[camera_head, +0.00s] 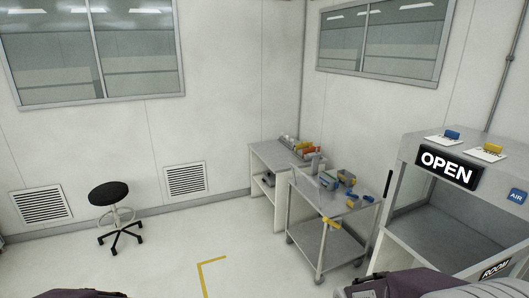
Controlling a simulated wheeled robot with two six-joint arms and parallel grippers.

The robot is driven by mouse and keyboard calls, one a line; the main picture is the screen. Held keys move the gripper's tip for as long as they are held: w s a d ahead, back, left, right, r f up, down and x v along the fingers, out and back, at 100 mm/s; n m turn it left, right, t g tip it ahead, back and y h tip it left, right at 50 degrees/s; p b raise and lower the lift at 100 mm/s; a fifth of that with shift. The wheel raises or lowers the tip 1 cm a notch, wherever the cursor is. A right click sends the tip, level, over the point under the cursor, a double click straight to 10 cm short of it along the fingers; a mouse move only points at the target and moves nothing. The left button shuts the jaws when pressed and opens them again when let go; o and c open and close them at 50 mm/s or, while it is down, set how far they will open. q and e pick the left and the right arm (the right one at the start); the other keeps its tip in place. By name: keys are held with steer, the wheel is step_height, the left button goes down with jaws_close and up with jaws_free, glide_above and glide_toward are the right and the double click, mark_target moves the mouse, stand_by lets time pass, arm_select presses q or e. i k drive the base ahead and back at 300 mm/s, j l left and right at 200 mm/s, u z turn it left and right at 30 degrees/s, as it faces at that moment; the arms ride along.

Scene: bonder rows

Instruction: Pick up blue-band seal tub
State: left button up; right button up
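No blue-band seal tub can be told for sure at this size. A steel cart (338,206) right of centre bears several small items. Among them are a grey-blue box (328,181), a yellow and dark item (346,178) and a small blue item (368,198). A blue block (451,134) and a yellow block (492,148) rest on white sheets on top of the cabinet at right. Neither of my grippers is in view; only dark parts that look like my arms show at the bottom edge.
A white bench (268,153) with coloured bins stands behind the cart. The cabinet (412,152) with an OPEN sign (446,167) stands at right. A black stool (108,193) is at left. The floor (170,255) between stool and cart is clear, with a yellow line (202,275).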

mark_target(330, 182)
steer(key=i+j, duration=0.2)
steer(key=i, duration=0.25)
steer(key=i+j+z, duration=0.1)
steer(key=i, duration=0.4)
steer(key=i+j, duration=0.3)
steer(key=i, duration=0.15)
steer(key=i+j, duration=0.2)
steer(key=i, duration=0.25)
steer(key=i+l, duration=0.35)
steer(key=i, duration=0.15)
steer(key=i+l+z, duration=0.1)
steer(key=i+l, duration=0.6)
steer(key=i, duration=0.35)
steer(key=i+l+z, duration=0.1)
steer(key=i+l, duration=0.25)
steer(key=i, duration=0.15)
